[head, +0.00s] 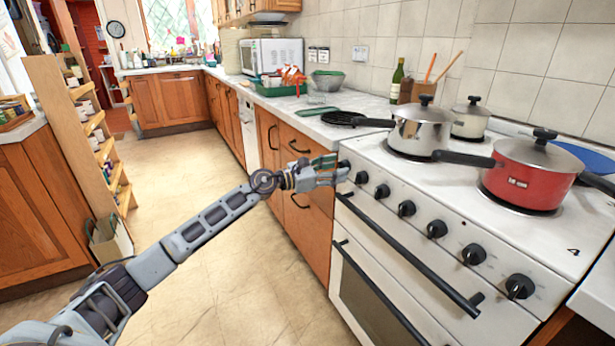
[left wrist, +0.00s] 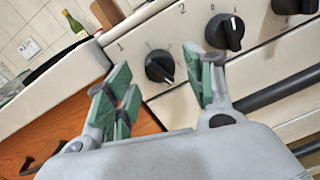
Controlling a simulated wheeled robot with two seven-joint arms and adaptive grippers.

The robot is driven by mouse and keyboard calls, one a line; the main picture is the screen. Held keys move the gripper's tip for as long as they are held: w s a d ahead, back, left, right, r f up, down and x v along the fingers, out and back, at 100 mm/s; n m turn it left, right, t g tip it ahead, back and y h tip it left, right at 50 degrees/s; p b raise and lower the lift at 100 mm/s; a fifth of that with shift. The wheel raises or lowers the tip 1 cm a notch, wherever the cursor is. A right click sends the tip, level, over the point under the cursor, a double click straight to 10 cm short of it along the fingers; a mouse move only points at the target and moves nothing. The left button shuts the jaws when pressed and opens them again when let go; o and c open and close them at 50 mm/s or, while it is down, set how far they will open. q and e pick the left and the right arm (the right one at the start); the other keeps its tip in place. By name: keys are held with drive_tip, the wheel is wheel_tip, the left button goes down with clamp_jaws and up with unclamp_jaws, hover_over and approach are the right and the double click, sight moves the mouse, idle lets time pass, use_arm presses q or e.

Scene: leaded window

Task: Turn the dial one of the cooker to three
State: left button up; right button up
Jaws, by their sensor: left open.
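The white cooker (head: 420,262) has a row of several black dials along its front panel. The dial at the far left end (head: 344,165), beside the printed "1", shows in the left wrist view (left wrist: 159,66) between and beyond my gripper's fingers. A pale mark on it points to the lower right. My left gripper (head: 334,170) is open, with green-padded fingers spread on either side of this dial; it also shows in the left wrist view (left wrist: 164,84). I cannot tell whether a finger touches the dial. My right gripper is not in view.
A red pot (head: 525,180) and a steel pan (head: 418,132) stand on the hob, their handles pointing left. A black oven handle (head: 408,252) runs below the dials. Wooden drawers (head: 300,190) adjoin the cooker at left.

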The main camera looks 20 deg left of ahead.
use_arm(q)
drive_tip(key=v, duration=1.1)
idle(0.7)
drive_tip(key=shift+f, duration=0.1)
idle(0.3)
